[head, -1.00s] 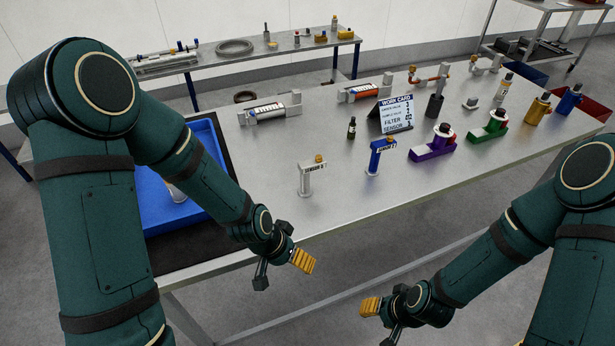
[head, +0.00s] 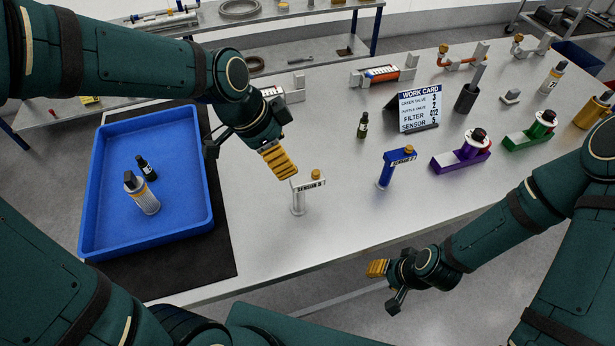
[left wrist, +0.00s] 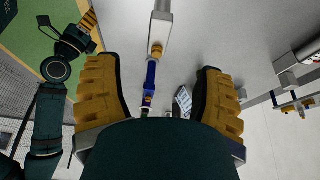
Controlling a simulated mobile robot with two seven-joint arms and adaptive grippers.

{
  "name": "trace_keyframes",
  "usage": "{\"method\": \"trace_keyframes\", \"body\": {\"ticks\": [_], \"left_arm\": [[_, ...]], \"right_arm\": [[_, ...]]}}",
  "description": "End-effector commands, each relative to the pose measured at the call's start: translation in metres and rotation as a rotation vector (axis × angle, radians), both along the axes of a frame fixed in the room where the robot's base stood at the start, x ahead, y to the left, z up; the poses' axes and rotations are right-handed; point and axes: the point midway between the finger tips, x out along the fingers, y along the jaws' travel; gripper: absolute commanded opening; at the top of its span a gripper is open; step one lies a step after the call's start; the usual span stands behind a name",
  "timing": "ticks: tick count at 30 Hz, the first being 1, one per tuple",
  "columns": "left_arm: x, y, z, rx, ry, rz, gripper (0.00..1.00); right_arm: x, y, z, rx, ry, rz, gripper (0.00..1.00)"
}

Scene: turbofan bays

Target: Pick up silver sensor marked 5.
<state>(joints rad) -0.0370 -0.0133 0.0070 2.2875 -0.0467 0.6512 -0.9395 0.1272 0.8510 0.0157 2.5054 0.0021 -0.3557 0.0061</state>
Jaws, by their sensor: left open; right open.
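The silver sensor (head: 298,201) labelled SENSOR 5 stands upright on the metal table, with a yellow-brown cap on its head. My left gripper (head: 250,156) is open and empty, just above and to the left of it, with one yellow finger close to the sensor's head in the picture. In the left wrist view the silver sensor (left wrist: 158,30) shows at the top centre, beyond the gap between my spread fingers (left wrist: 158,70). I cannot tell whether a finger touches it. My right gripper (head: 385,285) is open and empty in front of the table edge.
A blue sensor (head: 386,172) stands to the right, also in the left wrist view (left wrist: 150,82). A work card (head: 419,108) and small dark bottle (head: 362,125) stand behind. A blue tray (head: 100,200) at left holds two bottles. Purple (head: 450,161) and green (head: 520,140) parts stand further right.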

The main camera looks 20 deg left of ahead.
Motion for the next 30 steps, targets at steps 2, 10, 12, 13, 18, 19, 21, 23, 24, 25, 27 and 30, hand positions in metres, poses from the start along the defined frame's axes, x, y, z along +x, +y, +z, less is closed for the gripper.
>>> {"method": "trace_keyframes", "body": {"ticks": [2,10,12,13,18,19,21,23,24,25,27,30], "left_arm": [[0.002,-0.004,-0.013,0.000,0.007,-0.003,0.69],[0.012,-0.020,-0.060,0.000,0.007,-0.002,0.69],[0.014,-0.023,-0.068,0.001,0.006,-0.001,0.69],[0.015,-0.023,-0.070,0.000,0.005,-0.001,0.69],[0.018,-0.027,-0.079,0.000,0.004,0.001,0.69],[0.018,-0.027,-0.081,0.000,0.004,0.001,0.69],[0.020,-0.029,-0.088,0.000,0.005,0.000,0.69],[0.022,-0.032,-0.098,-0.001,0.006,0.000,0.69],[0.024,-0.034,-0.103,-0.001,0.006,0.000,0.69],[0.025,-0.035,-0.108,0.000,0.007,0.000,0.69],[0.027,-0.038,-0.116,-0.001,0.005,0.000,0.69],[0.029,-0.041,-0.122,-0.001,0.003,0.001,0.69]], "right_arm": [[-0.001,0.000,-0.004,0.000,0.002,0.002,0.47],[-0.004,0.001,-0.014,0.002,0.009,0.007,0.47],[-0.005,0.001,-0.016,0.002,0.011,0.008,0.47],[-0.005,0.001,-0.016,0.002,0.011,0.009,0.47],[-0.005,0.001,-0.018,0.002,0.012,0.009,0.47],[-0.006,0.001,-0.018,0.002,0.012,0.009,0.47],[-0.005,0.001,-0.021,0.003,0.013,0.010,0.47],[-0.005,0.001,-0.023,0.003,0.012,0.010,0.47],[-0.005,0.001,-0.025,0.003,0.012,0.010,0.47],[-0.005,0.001,-0.026,0.002,0.011,0.010,0.47],[-0.004,0.001,-0.028,0.002,0.010,0.009,0.47],[-0.004,0.001,-0.030,0.002,0.008,0.009,0.47]]}}
